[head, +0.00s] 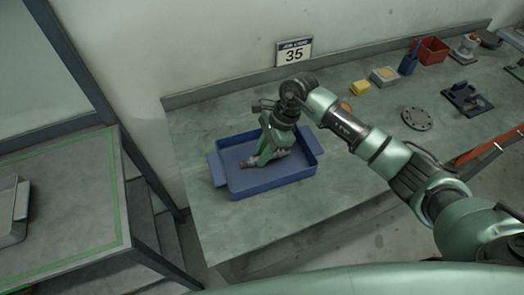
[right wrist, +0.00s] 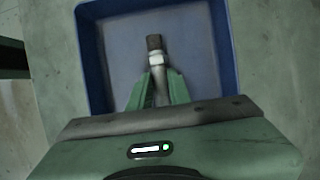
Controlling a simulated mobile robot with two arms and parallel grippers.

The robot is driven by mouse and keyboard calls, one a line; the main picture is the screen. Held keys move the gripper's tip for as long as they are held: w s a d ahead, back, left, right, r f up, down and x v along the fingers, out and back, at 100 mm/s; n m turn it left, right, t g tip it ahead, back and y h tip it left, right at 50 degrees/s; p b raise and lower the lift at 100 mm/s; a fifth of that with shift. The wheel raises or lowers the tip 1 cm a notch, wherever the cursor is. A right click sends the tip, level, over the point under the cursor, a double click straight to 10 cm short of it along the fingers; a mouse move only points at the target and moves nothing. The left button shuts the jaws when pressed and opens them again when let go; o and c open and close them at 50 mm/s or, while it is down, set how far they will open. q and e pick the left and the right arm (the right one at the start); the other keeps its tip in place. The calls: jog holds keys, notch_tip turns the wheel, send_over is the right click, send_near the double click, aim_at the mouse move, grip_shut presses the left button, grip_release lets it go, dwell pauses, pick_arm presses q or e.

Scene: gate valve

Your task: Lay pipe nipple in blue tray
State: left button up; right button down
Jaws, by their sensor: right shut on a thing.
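The blue tray (head: 262,187) lies on the workbench below the number 35 sign. My right gripper (head: 264,160) points down inside the tray's outline in the head view. In the right wrist view my right gripper (right wrist: 158,90) is shut on the pipe nipple (right wrist: 155,56), a grey metal piece with a darker threaded end. The nipple's end also shows in the head view (head: 247,163), over the tray floor. I cannot tell whether the nipple touches the floor. The gripper fingers hide its rear part. My left gripper is not in view.
A yellow block (head: 360,88), a round flange (head: 416,118), a red bin (head: 432,50) and a dark fixture (head: 466,98) stand further right on the bench. A green-edged table (head: 75,200) stands at the left, with a gap between. The bench left of the tray is clear.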

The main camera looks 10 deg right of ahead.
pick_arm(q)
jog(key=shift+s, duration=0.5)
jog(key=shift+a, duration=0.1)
pick_arm(e)
jog(key=c, duration=1.2)
grip_release()
jog(key=shift+c, duration=0.2)
jog(key=b+v, duration=0.2)
jog(key=v, duration=0.4)
jog(key=shift+w+d+r, duration=0.1)
jog(key=shift+d+r, duration=0.15)
jog(key=shift+r, duration=0.05)
jog(key=shift+d+r, duration=0.15)
jog(key=shift+r, duration=0.4)
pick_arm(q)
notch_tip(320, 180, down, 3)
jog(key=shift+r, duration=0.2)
